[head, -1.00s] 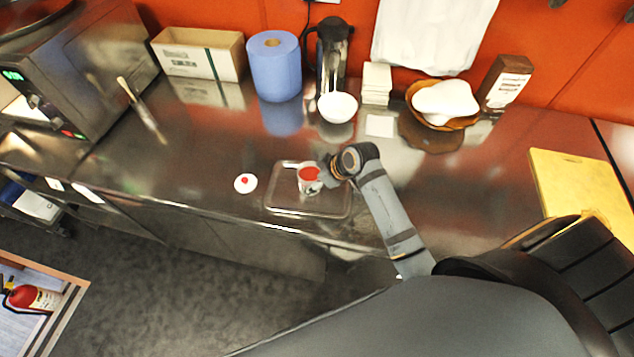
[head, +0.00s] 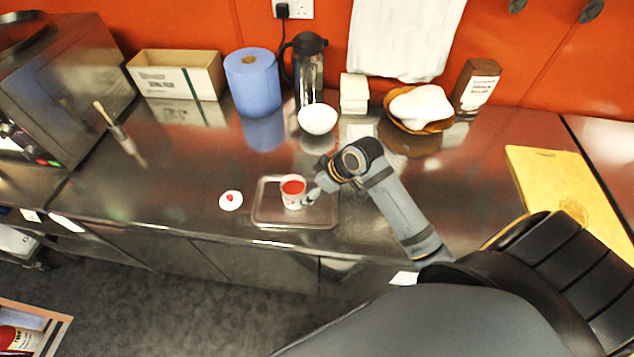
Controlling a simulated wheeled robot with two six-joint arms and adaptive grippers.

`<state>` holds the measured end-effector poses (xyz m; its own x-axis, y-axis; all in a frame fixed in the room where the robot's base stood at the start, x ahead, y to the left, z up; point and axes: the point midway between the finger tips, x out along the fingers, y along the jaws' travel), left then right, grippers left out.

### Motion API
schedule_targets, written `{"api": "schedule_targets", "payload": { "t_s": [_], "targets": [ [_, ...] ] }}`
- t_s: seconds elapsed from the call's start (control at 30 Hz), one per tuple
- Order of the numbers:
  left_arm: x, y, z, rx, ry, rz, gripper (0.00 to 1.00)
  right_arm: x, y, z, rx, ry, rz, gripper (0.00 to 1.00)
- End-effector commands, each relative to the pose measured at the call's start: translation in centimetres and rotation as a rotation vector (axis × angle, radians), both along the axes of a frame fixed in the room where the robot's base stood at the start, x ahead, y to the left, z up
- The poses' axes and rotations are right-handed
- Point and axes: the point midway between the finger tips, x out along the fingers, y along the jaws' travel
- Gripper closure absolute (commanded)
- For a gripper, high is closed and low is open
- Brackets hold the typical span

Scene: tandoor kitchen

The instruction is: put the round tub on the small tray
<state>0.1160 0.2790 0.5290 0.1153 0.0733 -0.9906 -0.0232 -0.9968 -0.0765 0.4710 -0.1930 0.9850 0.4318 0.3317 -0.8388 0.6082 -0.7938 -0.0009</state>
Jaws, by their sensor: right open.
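The round tub (head: 292,194), white with red contents, stands upright on the small metal tray (head: 265,216), near its middle. My right gripper (head: 311,194) is open just to the right of the tub. Its fingertips are small in the picture, and I cannot tell whether one still touches the tub. The tray lies flat near the counter's front edge. My left gripper is not in view.
A white lid with a red spot (head: 231,201) lies left of the tray. Behind are a white bowl (head: 317,119), a blue paper roll (head: 253,82), a jug (head: 308,70) and a basket (head: 419,108). A yellow board (head: 565,190) lies at right.

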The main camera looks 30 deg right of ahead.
Motion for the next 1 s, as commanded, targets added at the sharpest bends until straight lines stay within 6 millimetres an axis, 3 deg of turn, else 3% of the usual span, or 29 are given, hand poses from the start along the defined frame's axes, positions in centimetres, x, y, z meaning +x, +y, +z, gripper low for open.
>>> {"api": "schedule_targets", "payload": {
  "t_s": [0.1,0.3,1.0],
  "targets": [
    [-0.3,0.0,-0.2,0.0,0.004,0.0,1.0,-1.2,-1.0,2.1,-0.009,0.0,0.004,0.13],
    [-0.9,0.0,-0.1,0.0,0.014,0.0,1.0,-2.0,-1.7,3.9,-0.005,0.0,0.0,0.13],
    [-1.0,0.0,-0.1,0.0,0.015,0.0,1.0,-2.3,-1.7,4.3,0.0,0.002,0.0,0.13]
  ]
}}
